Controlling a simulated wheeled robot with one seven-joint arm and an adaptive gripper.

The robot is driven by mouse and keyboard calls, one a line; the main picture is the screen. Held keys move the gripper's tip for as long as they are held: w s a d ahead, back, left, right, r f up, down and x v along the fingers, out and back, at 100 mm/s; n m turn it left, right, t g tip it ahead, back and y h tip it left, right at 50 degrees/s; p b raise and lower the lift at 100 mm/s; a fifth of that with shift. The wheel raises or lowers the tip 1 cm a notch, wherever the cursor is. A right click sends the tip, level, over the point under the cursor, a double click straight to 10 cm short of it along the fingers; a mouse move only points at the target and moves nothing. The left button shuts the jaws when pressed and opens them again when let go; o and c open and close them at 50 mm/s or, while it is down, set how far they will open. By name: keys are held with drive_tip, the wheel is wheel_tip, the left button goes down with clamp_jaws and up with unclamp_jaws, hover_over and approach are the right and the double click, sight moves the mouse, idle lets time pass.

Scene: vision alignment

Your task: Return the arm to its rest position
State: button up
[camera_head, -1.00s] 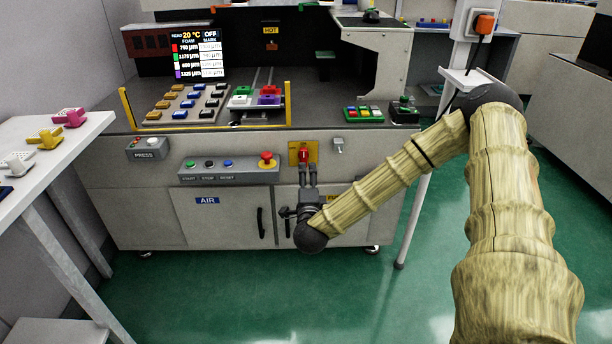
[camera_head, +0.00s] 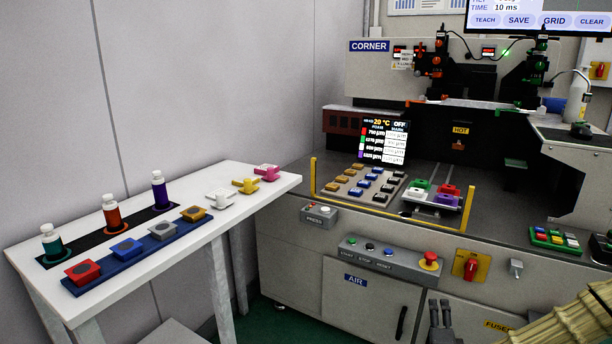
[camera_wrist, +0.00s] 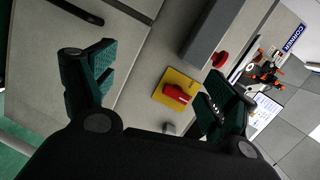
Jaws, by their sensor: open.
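My gripper (camera_head: 440,304) shows at the bottom of the head view, pointing up, below and left of the red rotary switch (camera_head: 470,267) on its yellow plate. Part of my arm shows at the lower right corner. In the wrist view my gripper (camera_wrist: 163,82) has its two dark green fingers spread wide, with nothing held between them. The red switch (camera_wrist: 176,93) on its yellow plate shows beyond the gap, apart from the fingers.
The machine cabinet (camera_head: 365,303) stands close in front, with a button box (camera_head: 390,259) and cabinet door handle (camera_head: 401,322). A white side table (camera_head: 262,205) with bottles and coloured blocks stands left. Green floor shows below.

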drive_tip(key=s+a+f+n+g+y, duration=0.7)
drive_tip(key=s+a+f+n, duration=0.5)
drive_tip(key=s+a+f, duration=0.6)
drive_tip(key=s+d+f+n+g+h, duration=0.1)
drive_tip(key=s+d+f+n+g, duration=0.2)
drive_tip(key=s, duration=0.8)
drive_tip(key=s+f+n+g+h, duration=0.1)
drive_tip(key=s+f+n+g, duration=0.35)
drive_tip(key=s, duration=0.75)
wheel_tip(320, 180, up, 28)
drive_tip(key=p, duration=2.7)
drive_tip(key=shift+w+r+p, duration=0.25)
drive_tip(key=shift+p, duration=0.1)
drive_tip(key=shift+d+g, duration=0.1)
drive_tip(key=shift+g, duration=0.15)
